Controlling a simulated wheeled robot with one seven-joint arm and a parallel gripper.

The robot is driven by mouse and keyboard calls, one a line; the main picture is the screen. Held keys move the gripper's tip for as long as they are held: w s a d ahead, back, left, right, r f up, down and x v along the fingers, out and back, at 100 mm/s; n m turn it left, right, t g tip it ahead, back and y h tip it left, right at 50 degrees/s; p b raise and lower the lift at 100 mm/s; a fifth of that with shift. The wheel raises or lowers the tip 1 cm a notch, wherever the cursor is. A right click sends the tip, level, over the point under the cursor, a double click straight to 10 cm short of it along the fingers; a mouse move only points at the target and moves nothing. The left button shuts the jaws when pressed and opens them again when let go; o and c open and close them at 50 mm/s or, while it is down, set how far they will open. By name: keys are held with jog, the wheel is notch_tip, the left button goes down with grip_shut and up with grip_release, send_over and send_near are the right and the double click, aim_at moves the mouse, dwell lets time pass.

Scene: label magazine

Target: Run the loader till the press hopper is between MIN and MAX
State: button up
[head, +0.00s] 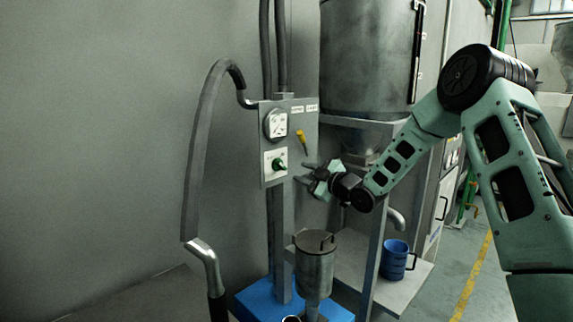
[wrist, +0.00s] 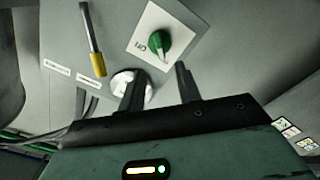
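A grey control panel (head: 290,112) carries a green rotary knob (head: 279,163) on a white plate, a round white dial (head: 276,124) and a yellow-tipped lever (head: 302,142). In the wrist view the green knob (wrist: 160,41) shows a pale pointer mark beside small lettering. My gripper (head: 306,174) is just right of the panel, near the knob. In the wrist view my gripper (wrist: 158,82) has its fingers apart with nothing between them. A large grey hopper (head: 365,60) has a dark vertical strip (head: 417,55); I cannot read MIN, MAX or a level.
A lidded metal canister (head: 315,268) stands above a blue base (head: 255,298). A grey hose (head: 200,140) arches at left. The floor (head: 495,285) at right looks clear.

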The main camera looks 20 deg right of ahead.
aim_at(282, 166)
jog(key=p+x, duration=0.2)
jog(key=x, duration=0.6)
jog(key=shift+w, duration=0.1)
jog(key=shift+f, duration=0.1)
jog(key=shift+a, duration=0.1)
grip_shut()
